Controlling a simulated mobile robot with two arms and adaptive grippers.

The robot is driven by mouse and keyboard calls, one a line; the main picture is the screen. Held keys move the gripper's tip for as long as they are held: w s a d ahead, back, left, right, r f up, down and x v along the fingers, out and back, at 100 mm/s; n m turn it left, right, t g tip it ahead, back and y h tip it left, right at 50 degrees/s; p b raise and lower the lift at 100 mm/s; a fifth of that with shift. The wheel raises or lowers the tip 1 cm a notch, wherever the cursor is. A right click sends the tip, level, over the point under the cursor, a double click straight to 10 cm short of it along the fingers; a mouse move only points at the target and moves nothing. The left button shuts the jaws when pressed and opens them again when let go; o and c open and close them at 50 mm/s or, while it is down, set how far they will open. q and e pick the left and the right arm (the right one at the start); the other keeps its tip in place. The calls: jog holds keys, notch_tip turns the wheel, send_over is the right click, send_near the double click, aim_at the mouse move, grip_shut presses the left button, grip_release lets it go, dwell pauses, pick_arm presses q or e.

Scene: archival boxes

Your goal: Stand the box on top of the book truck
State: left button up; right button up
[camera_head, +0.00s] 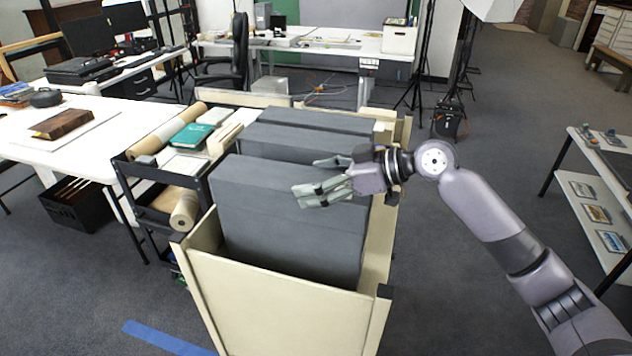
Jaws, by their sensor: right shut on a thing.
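A large dark grey box (285,225) stands upright in a cream, open-topped holder (285,310), at its near end. More grey boxes (305,140) stand behind it. My right gripper (312,178) reaches in from the right and is shut on the near box at its top edge, towards the right end. One finger lies over the near side; the other is farther back. The box's lower part is hidden by the holder's near panel. A black shelved cart (142,178), which looks like the book truck, stands left of the holder. My left gripper is not in view.
A teal book (193,135), other books and a brown paper roll (165,133) lie on the cart's top. A white table (90,145) with a brown book (62,124) is at the left. A shelved table (600,190) is at the right. Floor between is clear.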

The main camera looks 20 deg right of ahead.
jog(key=shift+f, duration=0.4)
jog(key=o, duration=1.9)
jog(key=shift+f, duration=0.15)
jog(key=shift+o, duration=0.2)
jog(key=b+v, duration=0.3)
jog(key=v, duration=0.8)
jog(key=shift+s+f+b, duration=0.1)
jog(key=shift+f+b, duration=0.1)
jog(key=shift+b, duration=0.1)
jog(key=shift+s+d+r, duration=0.3)
jog(key=shift+d+r, duration=0.05)
jog(key=shift+d, duration=0.1)
